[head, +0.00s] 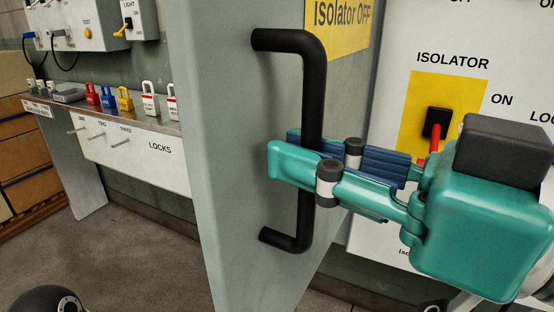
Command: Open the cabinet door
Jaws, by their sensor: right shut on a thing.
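The cabinet door (225,150) is a tall light grey panel in the middle of the head view, seen at a steep angle. A black D-shaped handle (292,40) stands out from it, upright. My right gripper (300,155) comes in from the right, with teal and blue fingers on either side of the handle's upright bar. It is shut on the bar at about mid-height and hides a short part of it. From this view I cannot tell how far the door stands open.
A white isolator panel (480,30) with a yellow plate and red-black switch stands behind my right gripper. A yellow "Isolator OFF" sign (338,25) is beyond the handle. At left, a shelf (130,118) holds several coloured padlocks. Bare floor (130,260) shows below.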

